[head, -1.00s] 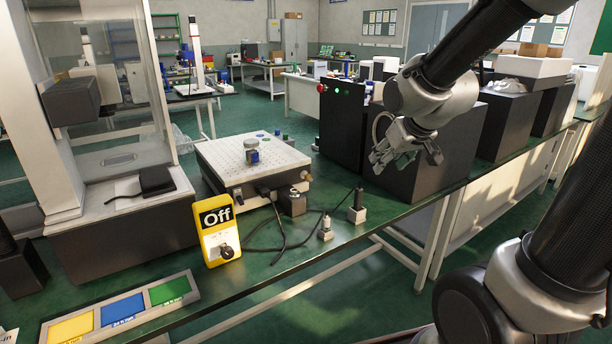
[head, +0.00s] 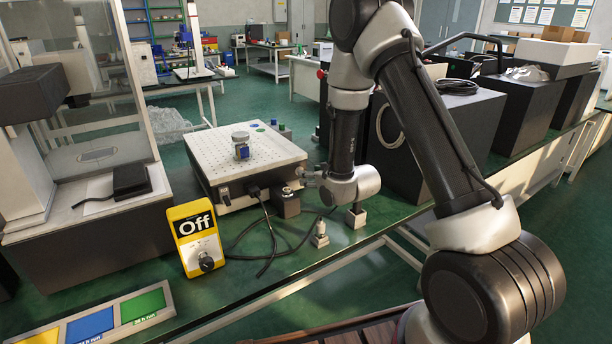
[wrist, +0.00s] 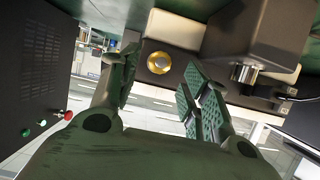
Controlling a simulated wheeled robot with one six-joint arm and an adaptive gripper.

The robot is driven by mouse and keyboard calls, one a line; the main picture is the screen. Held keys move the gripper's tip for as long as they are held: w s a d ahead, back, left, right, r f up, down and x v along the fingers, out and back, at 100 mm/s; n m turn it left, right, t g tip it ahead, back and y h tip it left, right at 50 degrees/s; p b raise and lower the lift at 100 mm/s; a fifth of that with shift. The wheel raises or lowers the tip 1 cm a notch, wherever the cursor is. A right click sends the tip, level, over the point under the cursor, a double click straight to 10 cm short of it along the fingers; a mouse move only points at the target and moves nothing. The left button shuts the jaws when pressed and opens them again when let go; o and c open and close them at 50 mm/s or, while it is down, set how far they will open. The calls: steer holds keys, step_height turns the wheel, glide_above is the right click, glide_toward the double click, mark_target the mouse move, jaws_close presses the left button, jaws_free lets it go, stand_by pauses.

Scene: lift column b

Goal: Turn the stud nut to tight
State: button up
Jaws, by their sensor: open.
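A round brass-coloured piece with a pale centre (wrist: 159,62), which looks like the stud nut, sits on a dark face in the wrist view. My gripper (wrist: 158,92) is open and empty, one finger on each side of it in the picture; the fingers look apart from it. In the head view my gripper (head: 310,179) is low over the bench, pointing left beside a small dark block (head: 288,206) at the front right of the perforated platform unit (head: 222,166). I cannot tell the nut clearly there.
A yellow box reading Off, with a knob (head: 197,240), stands in front. Black cables lie between. A silver cylinder (wrist: 243,73) hangs at the right in the wrist view.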

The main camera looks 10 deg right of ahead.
steer(key=x, duration=0.4)
steer(key=c, duration=1)
steer(key=shift+d+m+y, duration=0.15)
steer(key=shift+m+y, duration=0.25)
steer(key=shift+m, duration=0.3)
steer(key=shift+c, duration=0.2)
steer(key=shift+m+g+y, duration=0.4)
steer(key=shift+m+y, duration=0.2)
steer(key=shift+m, duration=0.2)
steer(key=o, duration=1)
steer(key=shift+o, duration=0.2)
